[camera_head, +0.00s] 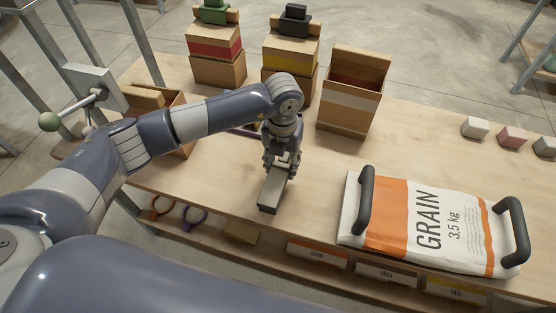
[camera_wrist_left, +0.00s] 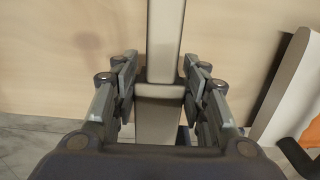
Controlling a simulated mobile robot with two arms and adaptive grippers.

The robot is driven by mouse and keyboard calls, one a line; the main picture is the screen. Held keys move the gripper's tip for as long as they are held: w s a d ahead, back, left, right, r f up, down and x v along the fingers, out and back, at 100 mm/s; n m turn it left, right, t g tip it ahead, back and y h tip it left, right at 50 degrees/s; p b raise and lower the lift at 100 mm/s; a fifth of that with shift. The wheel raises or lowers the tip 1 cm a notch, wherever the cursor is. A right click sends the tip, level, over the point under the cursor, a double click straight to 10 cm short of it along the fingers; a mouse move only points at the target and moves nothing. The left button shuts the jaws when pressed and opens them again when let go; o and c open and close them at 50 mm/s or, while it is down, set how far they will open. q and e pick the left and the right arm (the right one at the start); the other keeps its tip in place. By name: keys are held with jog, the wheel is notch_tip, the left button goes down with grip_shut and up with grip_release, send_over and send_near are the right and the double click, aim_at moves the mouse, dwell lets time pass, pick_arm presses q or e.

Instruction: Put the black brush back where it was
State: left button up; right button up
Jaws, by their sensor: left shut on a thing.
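My left gripper (camera_head: 282,163) points down over the middle of the table and is shut on a long brush (camera_head: 272,188). The brush has a pale grey-beige top and a dark lower side and end. It points toward the table's front edge, and I cannot tell whether it touches the table. In the left wrist view the brush (camera_wrist_left: 160,115) runs between the two fingers of the left gripper (camera_wrist_left: 158,85), with a raised band across it. My right gripper is not in view.
An open cardboard box (camera_head: 348,105) stands behind the gripper to the right. A grain bag (camera_head: 400,225) with black handles lies at right. Stacked boxes with a green block (camera_head: 215,12) and a black block (camera_head: 294,20) stand at back. Small blocks (camera_head: 512,138) sit far right.

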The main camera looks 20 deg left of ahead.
aim_at(278, 164)
pick_arm(q)
jog(key=shift+w+a, duration=0.65)
jog(key=shift+w, duration=0.2)
jog(key=shift+a+f, duration=0.1)
jog(key=shift+f, duration=0.1)
notch_tip(278, 164, down, 3)
jog(key=shift+r+p, duration=0.1)
jog(key=shift+p, duration=0.8)
jog(key=shift+f, duration=0.25)
jog(key=shift+f, duration=0.15)
jog(key=o, duration=1)
